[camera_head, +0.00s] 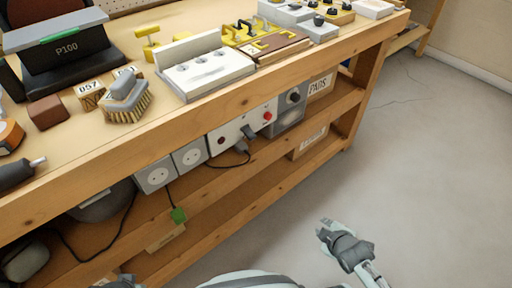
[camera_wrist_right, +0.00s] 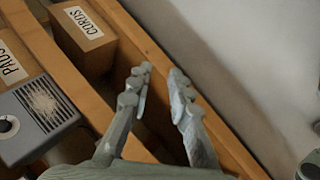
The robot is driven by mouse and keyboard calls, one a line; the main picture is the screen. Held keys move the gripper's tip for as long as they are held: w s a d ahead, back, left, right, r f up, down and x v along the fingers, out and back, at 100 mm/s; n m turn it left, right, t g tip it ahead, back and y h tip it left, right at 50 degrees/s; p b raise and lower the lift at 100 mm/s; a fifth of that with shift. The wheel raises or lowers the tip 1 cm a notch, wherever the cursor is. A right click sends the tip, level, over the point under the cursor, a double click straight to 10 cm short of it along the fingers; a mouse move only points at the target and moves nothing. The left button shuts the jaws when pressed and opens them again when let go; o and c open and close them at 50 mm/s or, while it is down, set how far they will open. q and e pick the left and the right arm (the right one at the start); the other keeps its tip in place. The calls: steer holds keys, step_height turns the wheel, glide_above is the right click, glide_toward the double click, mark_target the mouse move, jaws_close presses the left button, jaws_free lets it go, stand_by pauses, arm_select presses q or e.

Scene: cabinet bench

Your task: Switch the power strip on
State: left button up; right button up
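No part is labelled as the power strip. A white panel (camera_head: 232,134) under the bench's front edge carries a black switch (camera_head: 249,130), a red button (camera_head: 267,116) and a dark round part; a grey plug with a cord hangs just below it. I cannot tell the switch's state. Two grey socket boxes (camera_head: 156,176) sit left of the panel. My right gripper (camera_head: 325,229) is over the floor in front of the bench, apart from the panel. In the right wrist view its fingers (camera_wrist_right: 160,72) are spread and empty.
A grey box with a knob (camera_head: 293,98) is right of the panel; it also shows in the right wrist view (camera_wrist_right: 40,108). A CORDS box (camera_wrist_right: 82,35) sits on a shelf. The bench top (camera_head: 150,135) is crowded. The floor (camera_head: 400,170) to the right is clear.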

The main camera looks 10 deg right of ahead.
steer(key=w+r+n+t, duration=0.1)
steer(key=n, duration=0.1)
steer(key=w+a+r+n+t, duration=0.1)
steer(key=w+n, duration=0.1)
steer(key=w+a+r+n+t+y+b, duration=0.1)
steer(key=w+r+n, duration=0.1)
steer(key=n, duration=0.1)
steer(key=shift+w, duration=0.2)
jaws_close()
arm_select(q)
step_height(320, 180, up, 9)
steer(key=b, duration=0.2)
steer(key=shift+f, duration=0.2)
arm_select(e)
steer(key=w+a+r+n+t+y, duration=0.1)
steer(key=a+r+n+t+y, duration=0.1)
steer(key=a+r+n+y, duration=0.2)
steer(key=w+a+r+n+t+y, duration=0.2)
steer(key=a+r+n+y, duration=0.3)
steer(key=n, duration=1.5)
step_height(320, 180, up, 5)
steer(key=shift+a+r+t, duration=0.2)
steer(key=shift+a+t, duration=0.4)
steer(key=shift+a, duration=0.65)
arm_select(q)
steer(key=shift+s+a, duration=0.1)
arm_select(e)
steer(key=shift+w, duration=0.1)
